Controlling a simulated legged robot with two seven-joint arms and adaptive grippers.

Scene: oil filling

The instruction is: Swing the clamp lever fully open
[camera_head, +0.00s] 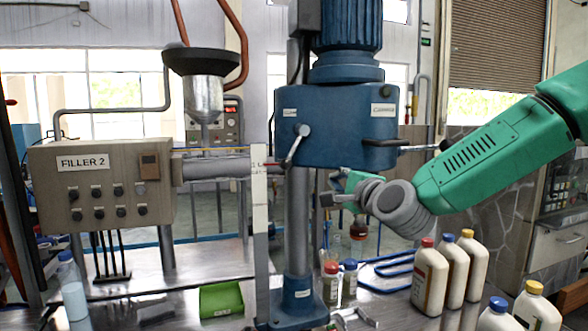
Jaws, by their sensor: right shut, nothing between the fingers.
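The blue drill-press head (340,125) stands on a grey column in the middle. My right gripper (332,198) comes in on a green arm from the right. It is shut and empty, below the head and just right of the column, apart from both levers. My left gripper does not show.
The grey FILLER 2 box (100,185) and a hopper (203,80) stand left. Capped bottles (430,280) crowd the table at right, and smaller bottles (331,283) stand below my right gripper.

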